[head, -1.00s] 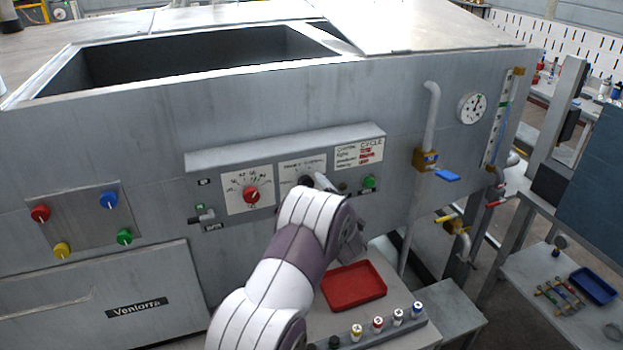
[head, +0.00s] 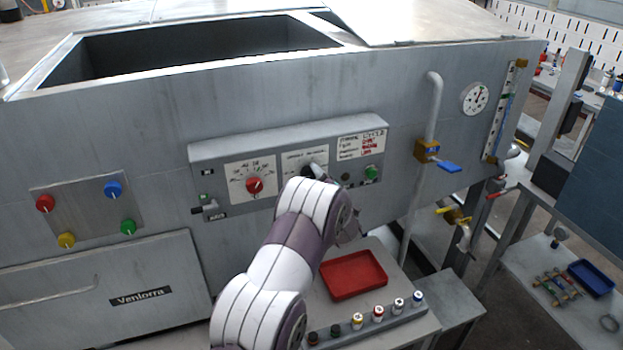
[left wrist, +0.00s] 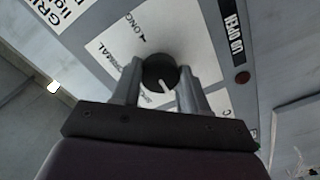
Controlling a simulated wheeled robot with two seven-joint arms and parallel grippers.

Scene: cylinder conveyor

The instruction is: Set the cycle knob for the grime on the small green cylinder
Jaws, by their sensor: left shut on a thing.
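The black cycle knob (left wrist: 159,70) sits on a white dial plate (head: 305,157) on the machine's control panel. My left gripper (left wrist: 159,76) has one finger on each side of the knob and is shut on it. The knob's white pointer is turned toward the bottom of the left wrist view, near a partly hidden label; "LONG" and "NORMAL" lettering shows at the upper left. In the head view my left arm covers part of the dial. My right gripper is not in view.
A red-knob dial (head: 254,186) is left of my gripper, a green button (head: 371,172) right. A printed cycle card (head: 360,146) is above it. Below are a red tray (head: 353,275) and a rack with several small capped containers (head: 378,313). A blue-handled valve (head: 449,167) is farther right.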

